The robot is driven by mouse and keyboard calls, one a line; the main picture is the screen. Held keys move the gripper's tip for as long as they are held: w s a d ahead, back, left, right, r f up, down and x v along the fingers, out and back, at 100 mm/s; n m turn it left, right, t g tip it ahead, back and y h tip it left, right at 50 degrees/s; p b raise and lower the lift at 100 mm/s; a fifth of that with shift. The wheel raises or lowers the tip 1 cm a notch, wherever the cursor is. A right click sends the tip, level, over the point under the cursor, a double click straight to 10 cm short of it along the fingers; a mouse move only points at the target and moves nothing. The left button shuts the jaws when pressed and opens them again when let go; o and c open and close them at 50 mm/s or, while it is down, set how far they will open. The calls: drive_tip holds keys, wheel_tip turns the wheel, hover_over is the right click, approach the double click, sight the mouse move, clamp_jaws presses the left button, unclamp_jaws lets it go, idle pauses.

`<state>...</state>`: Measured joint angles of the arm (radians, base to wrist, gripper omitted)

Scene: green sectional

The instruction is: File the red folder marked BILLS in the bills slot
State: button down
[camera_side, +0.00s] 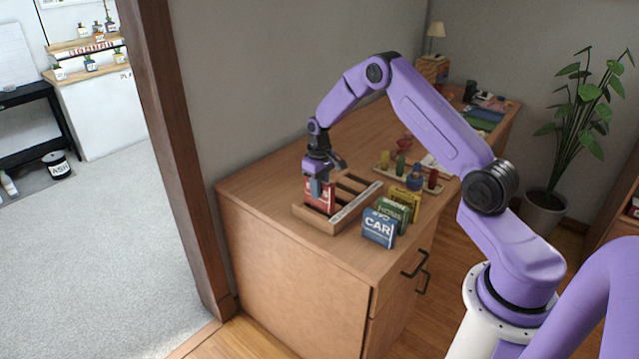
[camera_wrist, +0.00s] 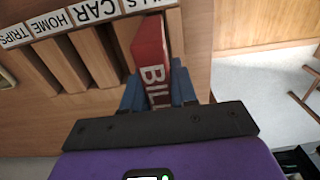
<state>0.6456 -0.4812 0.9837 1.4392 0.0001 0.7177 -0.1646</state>
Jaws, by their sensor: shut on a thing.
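My gripper (camera_side: 317,186) is shut on the red folder (camera_side: 321,199), pointing down over the wooden rack (camera_side: 318,222). In the wrist view the red folder (camera_wrist: 150,52) stands between the blue fingers of my gripper (camera_wrist: 158,90), with part of the word BILLS readable. The folder is at the rack's end slot, under a partly cut-off label ending in LLS (camera_wrist: 140,4). Labels CAR, HOME and TRIPS run along the other slots, which look empty. The folder's lower edge is hidden, so I cannot tell whether it touches the slot floor.
A blue CAR folder (camera_side: 379,228), a green HOME folder (camera_side: 394,213) and a yellow folder (camera_side: 406,199) stand right of the rack. The desk (camera_side: 250,188) is clear left of the rack.

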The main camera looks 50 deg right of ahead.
drive_tip(key=shift+f, duration=2.1)
drive_tip(key=c, duration=0.8)
unclamp_jaws()
